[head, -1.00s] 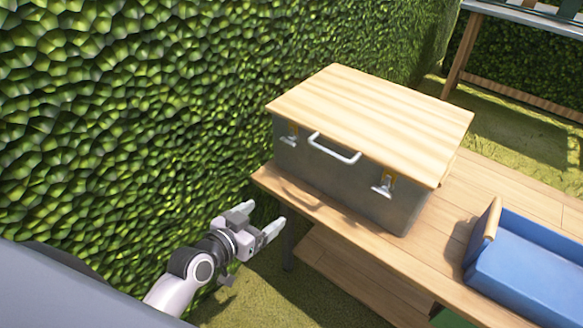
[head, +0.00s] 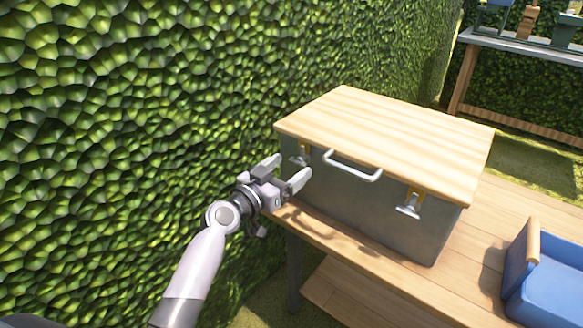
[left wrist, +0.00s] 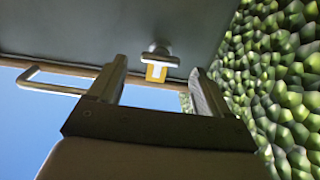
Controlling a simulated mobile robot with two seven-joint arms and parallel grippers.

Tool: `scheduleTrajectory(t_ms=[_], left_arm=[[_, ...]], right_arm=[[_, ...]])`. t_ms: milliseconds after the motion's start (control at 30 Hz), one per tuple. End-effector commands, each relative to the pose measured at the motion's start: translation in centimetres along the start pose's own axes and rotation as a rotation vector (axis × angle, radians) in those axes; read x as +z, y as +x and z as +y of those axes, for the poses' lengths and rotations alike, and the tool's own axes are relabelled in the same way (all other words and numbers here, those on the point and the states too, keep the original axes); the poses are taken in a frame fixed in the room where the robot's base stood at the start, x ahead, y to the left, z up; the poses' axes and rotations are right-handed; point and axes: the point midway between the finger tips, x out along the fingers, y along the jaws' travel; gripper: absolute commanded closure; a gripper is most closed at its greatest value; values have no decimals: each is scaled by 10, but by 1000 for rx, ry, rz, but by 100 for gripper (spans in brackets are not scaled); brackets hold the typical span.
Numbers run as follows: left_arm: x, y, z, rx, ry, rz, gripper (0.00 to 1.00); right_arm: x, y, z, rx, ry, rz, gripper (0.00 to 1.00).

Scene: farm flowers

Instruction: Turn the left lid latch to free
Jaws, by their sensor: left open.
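A grey box (head: 365,215) with a wooden lid (head: 390,135) stands on a wooden table. Its left lid latch (head: 301,156) has a metal handle on a yellow plate, partly behind my gripper in the head view. My left gripper (head: 285,170) is open in front of that latch. In the left wrist view the latch (left wrist: 160,57) shows between and beyond the two open fingers (left wrist: 160,85), with nothing between the jaws touching it that I can see. The right latch (head: 409,204) is on the same front face. My right gripper is not in view.
A metal carry handle (head: 352,165) sticks out between the latches, and also shows in the left wrist view (left wrist: 50,82). A leafy hedge (head: 130,120) stands close on the left. A blue bin (head: 550,285) is on the table at the right.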

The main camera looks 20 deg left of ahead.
Motion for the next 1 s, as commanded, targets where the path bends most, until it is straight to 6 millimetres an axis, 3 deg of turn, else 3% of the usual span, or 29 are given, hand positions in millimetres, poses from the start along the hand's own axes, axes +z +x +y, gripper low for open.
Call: scheduleTrajectory(t_ms=[200,533,700,1000], left_arm=[[0,16,0,0,-1,0,21],[1,18,0,0,0,-1,21],[1,18,0,0,0,-1,77],[1,18,0,0,-22,-1,77]], right_arm=[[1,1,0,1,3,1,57],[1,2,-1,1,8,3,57],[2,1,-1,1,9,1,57],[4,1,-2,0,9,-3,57]])
